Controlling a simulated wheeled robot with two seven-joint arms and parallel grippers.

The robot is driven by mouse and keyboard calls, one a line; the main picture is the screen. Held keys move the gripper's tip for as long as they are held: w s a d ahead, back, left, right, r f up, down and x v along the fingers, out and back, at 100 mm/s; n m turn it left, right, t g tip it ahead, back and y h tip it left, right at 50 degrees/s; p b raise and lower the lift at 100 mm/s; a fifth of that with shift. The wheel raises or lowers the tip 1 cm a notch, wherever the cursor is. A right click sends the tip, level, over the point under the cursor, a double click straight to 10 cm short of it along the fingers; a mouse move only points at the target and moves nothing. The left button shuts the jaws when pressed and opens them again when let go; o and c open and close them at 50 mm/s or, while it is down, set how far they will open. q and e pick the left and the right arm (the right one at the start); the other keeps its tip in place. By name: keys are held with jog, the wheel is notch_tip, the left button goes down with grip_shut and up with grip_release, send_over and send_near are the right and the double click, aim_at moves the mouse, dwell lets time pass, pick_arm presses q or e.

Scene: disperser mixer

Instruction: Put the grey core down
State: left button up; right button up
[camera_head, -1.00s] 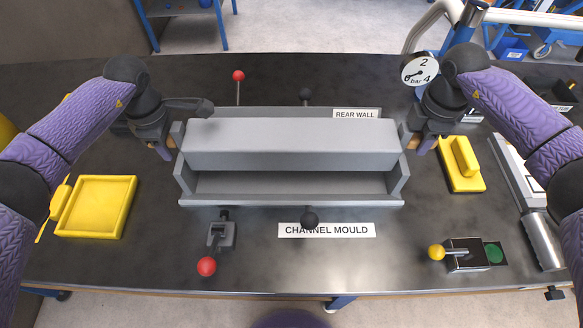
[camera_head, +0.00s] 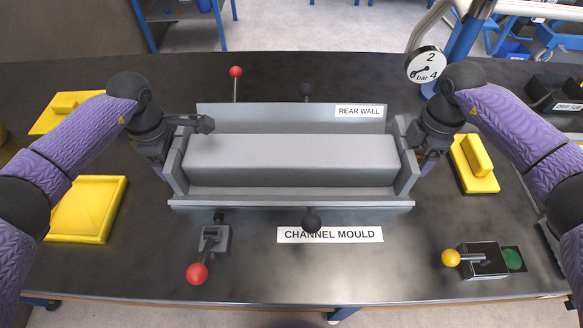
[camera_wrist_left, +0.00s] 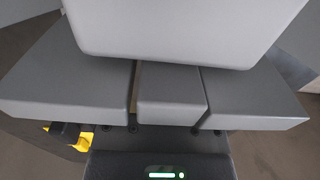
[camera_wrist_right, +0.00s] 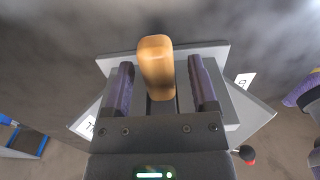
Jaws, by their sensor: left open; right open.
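The grey core (camera_head: 290,158), a long block, lies level in the channel mould (camera_head: 290,204), between its end walls and in front of the rear wall (camera_head: 270,119). In the right wrist view a wooden handle (camera_wrist_right: 157,68) stands between the spread purple fingers of my right gripper (camera_wrist_right: 162,88), with gaps on both sides. In the head view that gripper (camera_head: 428,160) is at the mould's right end. My left gripper (camera_head: 162,165) is open at the left end. Grey surfaces fill much of the left wrist view, and I cannot make out a handle there.
Yellow trays (camera_head: 85,210) lie left, a yellow block (camera_head: 475,163) right. A yellow-knobbed lever (camera_head: 452,257) is front right.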

pick_arm(q)
notch_tip(320, 180, up, 12)
jog(key=shift+w+f, duration=0.1)
jog(key=shift+f, duration=0.15)
jog(key=shift+r, duration=0.2)
pick_arm(e)
jog(key=shift+r, duration=0.25)
notch_tip(320, 180, up, 12)
jog(key=shift+f, duration=0.25)
pick_arm(q)
jog(key=shift+r, duration=0.1)
pick_arm(e)
jog(key=shift+r, duration=0.1)
